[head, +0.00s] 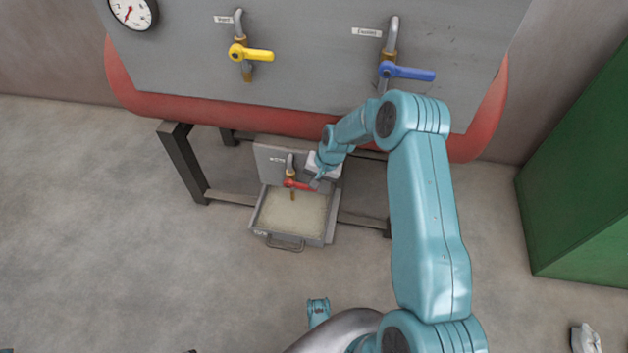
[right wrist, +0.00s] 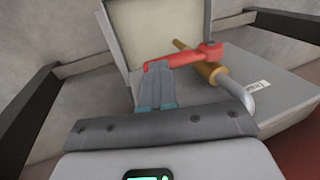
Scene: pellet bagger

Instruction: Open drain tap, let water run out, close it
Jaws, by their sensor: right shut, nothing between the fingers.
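The drain tap has a red lever (head: 300,184) on a brass body with a grey pipe, low under the tank. The lever lies crosswise to the pipe, pointing right in the head view. The lever also shows in the right wrist view (right wrist: 182,57), beside the brass spout (right wrist: 184,46). My right gripper (head: 316,184) is at the lever's free end. In the right wrist view its fingers (right wrist: 156,72) are shut together, with their tips at or against the lever; contact is hard to tell. No water stream is discernible. My left gripper is not in view.
A catch tray (head: 328,232) with a pale bottom sits under the spout, between dark frame legs (head: 185,165). Above are a yellow-handled tap (head: 252,53), a blue-handled tap (head: 408,73) and a gauge (head: 133,11). A green cabinet (head: 580,170) stands right. The left floor is clear.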

